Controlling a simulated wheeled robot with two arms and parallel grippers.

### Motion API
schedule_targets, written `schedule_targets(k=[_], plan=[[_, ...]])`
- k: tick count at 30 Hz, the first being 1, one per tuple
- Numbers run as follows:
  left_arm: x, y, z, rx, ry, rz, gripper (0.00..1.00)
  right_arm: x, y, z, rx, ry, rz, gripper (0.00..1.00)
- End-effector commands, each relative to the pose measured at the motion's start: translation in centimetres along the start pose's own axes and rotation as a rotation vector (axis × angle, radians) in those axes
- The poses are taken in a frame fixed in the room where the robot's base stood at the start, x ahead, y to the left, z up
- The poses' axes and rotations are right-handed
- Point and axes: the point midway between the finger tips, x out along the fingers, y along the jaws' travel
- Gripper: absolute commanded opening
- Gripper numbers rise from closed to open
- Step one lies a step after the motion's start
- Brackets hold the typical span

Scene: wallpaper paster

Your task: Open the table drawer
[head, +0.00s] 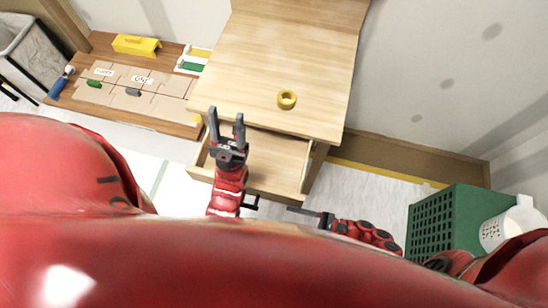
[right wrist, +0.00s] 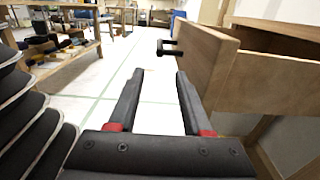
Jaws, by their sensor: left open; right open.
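The wooden table (head: 270,65) stands in the upper middle of the head view. Its drawer (head: 280,155) is pulled partly out below the tabletop, and its inside shows with nothing visible in it. The drawer's black handle (head: 252,203) sticks out from its front. My left gripper (head: 227,114) is open and empty above the drawer, with its fingers toward the tabletop edge; it hides part of the drawer. My right gripper (head: 293,210) is open and empty, outside the drawer's front right corner. In the right wrist view, the handle (right wrist: 169,48) is beyond my fingertips, apart from them.
A yellow tape roll (head: 287,99) lies on the tabletop. A low wooden bench (head: 175,125) with cardboard, tools and a yellow box (head: 137,45) stands left. Some floor right of the table is clear.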

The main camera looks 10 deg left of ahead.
Motion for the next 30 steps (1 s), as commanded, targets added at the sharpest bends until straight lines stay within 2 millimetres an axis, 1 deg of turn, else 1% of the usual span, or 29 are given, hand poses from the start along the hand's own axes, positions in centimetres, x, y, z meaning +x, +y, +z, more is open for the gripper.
schedule_targets(k=[1,3,8,30], plan=[[0.4,0.0,-0.1,0.000,0.001,0.000,0.50,-0.5,0.1,0.2,0.005,-0.001,0.004,0.49],[0.5,0.0,-0.1,0.000,0.001,0.000,0.50,-1.1,0.0,0.2,0.002,-0.001,0.003,0.49],[0.6,0.0,-0.1,0.000,0.000,0.000,0.50,-1.9,-0.1,0.1,0.000,0.000,0.000,0.49],[0.6,0.0,-0.1,0.000,0.000,0.000,0.50,-1.9,0.0,0.1,0.000,0.000,-0.001,0.49]])
